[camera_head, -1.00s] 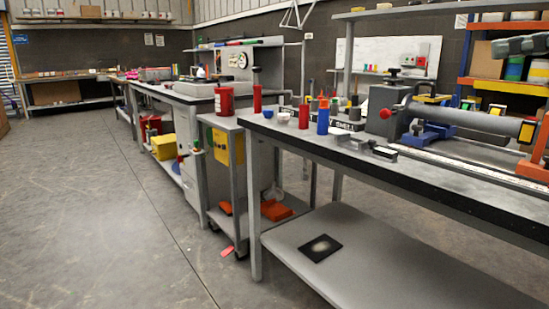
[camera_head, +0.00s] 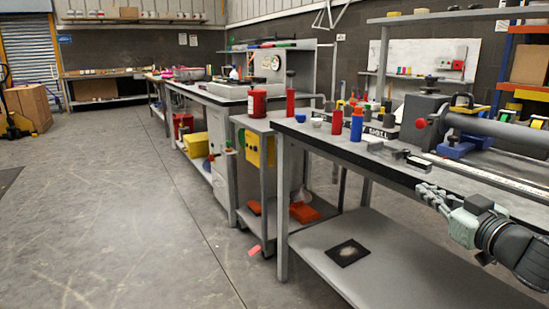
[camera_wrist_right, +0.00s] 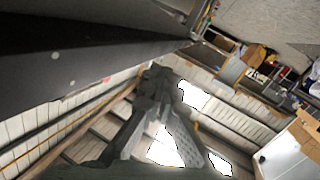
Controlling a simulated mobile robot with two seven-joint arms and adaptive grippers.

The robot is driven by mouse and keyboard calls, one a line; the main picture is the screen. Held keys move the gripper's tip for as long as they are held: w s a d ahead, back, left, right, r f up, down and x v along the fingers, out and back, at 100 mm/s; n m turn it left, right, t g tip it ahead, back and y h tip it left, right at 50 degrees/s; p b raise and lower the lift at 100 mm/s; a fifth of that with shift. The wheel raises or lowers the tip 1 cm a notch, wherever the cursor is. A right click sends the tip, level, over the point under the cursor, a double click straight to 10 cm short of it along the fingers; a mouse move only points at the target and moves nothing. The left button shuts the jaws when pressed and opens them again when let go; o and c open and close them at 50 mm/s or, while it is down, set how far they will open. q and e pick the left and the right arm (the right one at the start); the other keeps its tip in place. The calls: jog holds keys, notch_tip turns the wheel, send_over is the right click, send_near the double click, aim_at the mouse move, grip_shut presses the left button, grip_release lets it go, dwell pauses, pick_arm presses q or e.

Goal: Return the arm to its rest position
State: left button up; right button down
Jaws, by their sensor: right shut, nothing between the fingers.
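My right gripper (camera_head: 424,190) shows at the right of the head view, with its arm coming in from the lower right edge. It is in front of the near workbench (camera_head: 385,158), around the height of its front edge, and points up and left. Its fingers are closed together and nothing is between them. In the right wrist view the gripper (camera_wrist_right: 156,74) also shows with its fingers meeting at the tips, and they hold nothing. A dark surface fills the upper left of that view. My left gripper is not in view.
The near workbench carries a blue bottle (camera_head: 357,125), a red bottle (camera_head: 337,122) and a grey machine with a red knob (camera_head: 421,123). Its lower shelf (camera_head: 400,278) holds a black mat (camera_head: 348,252). The floor (camera_head: 120,215) on the left is clear.

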jog(key=s+f+m+g+h, duration=0.2)
jog(key=s+f+g+h, duration=0.15)
jog(key=f, duration=0.95)
jog(key=s+f+m+g+h, duration=0.15)
jog(key=s+f, duration=0.35)
jog(key=f, duration=0.7)
pick_arm(q)
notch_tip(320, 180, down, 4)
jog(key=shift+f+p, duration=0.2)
jog(key=shift+p, duration=0.55)
pick_arm(e)
jog(key=s+a+f+g, duration=0.2)
jog(key=s+f+g, duration=0.2)
jog(key=s+f, duration=0.5)
jog(key=s+a+f+g, duration=0.3)
jog(key=s+f+g, duration=0.2)
jog(key=s+f, duration=0.4)
jog(key=s, duration=0.5)
jog(key=shift+a+f+n, duration=0.25)
jog(key=shift+f+n, duration=0.1)
jog(key=shift+f, duration=0.05)
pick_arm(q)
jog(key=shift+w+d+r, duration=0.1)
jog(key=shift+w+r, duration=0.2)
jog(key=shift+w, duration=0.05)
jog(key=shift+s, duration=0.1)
pick_arm(e)
jog(key=c, duration=2.2)
grip_release()
